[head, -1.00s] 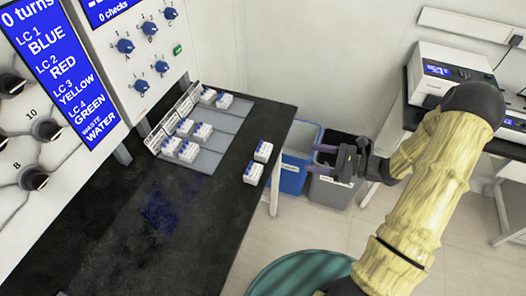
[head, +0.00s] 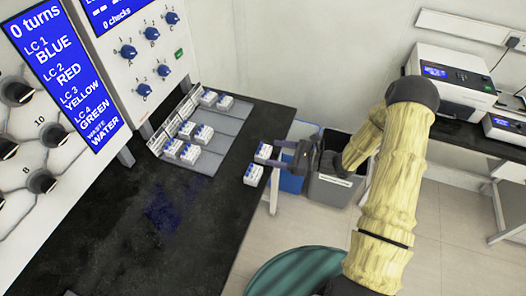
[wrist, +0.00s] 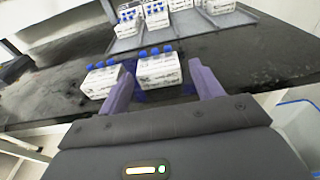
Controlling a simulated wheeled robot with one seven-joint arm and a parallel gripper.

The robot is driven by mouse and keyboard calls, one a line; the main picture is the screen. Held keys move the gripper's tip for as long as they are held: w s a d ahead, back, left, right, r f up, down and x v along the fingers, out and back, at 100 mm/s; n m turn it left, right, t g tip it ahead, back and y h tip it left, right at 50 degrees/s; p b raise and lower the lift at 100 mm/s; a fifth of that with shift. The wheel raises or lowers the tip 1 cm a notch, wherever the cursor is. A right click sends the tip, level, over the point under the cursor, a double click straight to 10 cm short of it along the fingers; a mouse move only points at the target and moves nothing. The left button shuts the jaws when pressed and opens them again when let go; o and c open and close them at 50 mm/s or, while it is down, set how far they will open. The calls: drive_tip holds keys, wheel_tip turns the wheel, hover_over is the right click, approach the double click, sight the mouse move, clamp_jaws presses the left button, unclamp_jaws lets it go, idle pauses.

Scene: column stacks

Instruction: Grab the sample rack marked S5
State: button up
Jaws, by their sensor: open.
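Several small white sample racks with blue caps are on the dark bench. Two stand near the bench's right edge: a farther rack (head: 263,152) and a nearer rack (head: 253,175). In the wrist view these two show as a right rack (wrist: 158,68) and a left rack (wrist: 102,80). Their printed labels are too small to read, so I cannot tell which is S5. My gripper (head: 272,154) is open at the bench edge, beside the farther rack. In the wrist view its purple fingers (wrist: 160,88) point at the right rack, with nothing held between them.
More racks (head: 188,130) stand on a grey tray (head: 213,143) at the back of the bench (head: 130,215). A panel with blue knobs (head: 150,60) rises behind. A blue bin (head: 293,180) and a grey bin (head: 328,188) stand below the right edge.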

sight(270, 153)
drive_tip(key=shift+a, duration=0.35)
drive_tip(key=p+x, duration=0.2)
drive_tip(key=x, duration=0.2)
drive_tip(key=shift+a+f, duration=0.2)
drive_tip(key=shift+a, duration=0.05)
drive_tip(key=shift+c, duration=0.4)
drive_tip(key=c, duration=0.7)
